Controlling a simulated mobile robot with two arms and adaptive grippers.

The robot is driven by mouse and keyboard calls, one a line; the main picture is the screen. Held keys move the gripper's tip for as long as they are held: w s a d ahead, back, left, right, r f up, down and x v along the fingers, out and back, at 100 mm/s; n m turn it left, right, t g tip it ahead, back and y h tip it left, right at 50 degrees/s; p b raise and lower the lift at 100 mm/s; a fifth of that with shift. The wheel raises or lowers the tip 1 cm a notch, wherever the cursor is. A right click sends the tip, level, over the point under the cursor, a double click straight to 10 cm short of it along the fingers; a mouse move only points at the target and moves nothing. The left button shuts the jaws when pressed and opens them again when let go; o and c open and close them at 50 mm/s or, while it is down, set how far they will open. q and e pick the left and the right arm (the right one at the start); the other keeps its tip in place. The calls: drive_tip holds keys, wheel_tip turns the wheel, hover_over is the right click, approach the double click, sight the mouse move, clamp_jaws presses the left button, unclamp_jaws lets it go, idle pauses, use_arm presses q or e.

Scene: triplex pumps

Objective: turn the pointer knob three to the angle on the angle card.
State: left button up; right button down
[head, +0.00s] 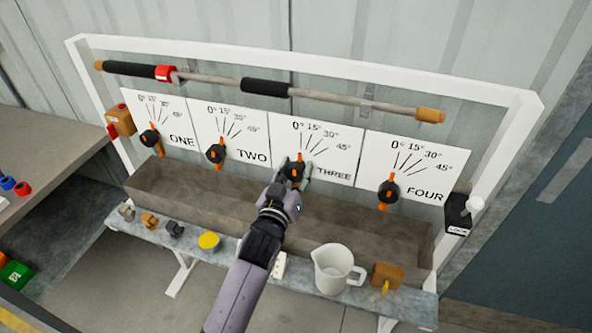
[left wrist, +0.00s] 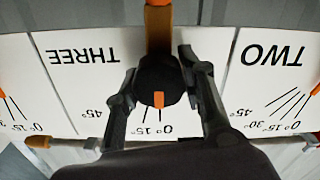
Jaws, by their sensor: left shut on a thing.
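My left gripper (head: 295,166) is shut on this knob, one finger on each side. In the left wrist view the knob (left wrist: 160,72) sits between the fingers (left wrist: 158,60). Its orange mark points toward the 0° and 15° end of the upside-down scale; the exact angle is hard to tell. I cannot make out a separate angle card. My right gripper is not in view.
Knob two (head: 215,153) and knob four (head: 388,192) stand on either side. A stone trough (head: 365,225) runs below. The front shelf holds a white jug (head: 335,269), an orange-brown block (head: 387,273) and a yellow-topped item (head: 209,241). A bar (head: 330,97) runs above the panels.

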use_arm(q)
clamp_jaws()
drive_tip(key=shift+m+p, duration=0.4)
drive_tip(key=shift+m, duration=1.1)
drive_tip(key=o, duration=0.8)
unclamp_jaws()
drive_tip(key=v, duration=1.2)
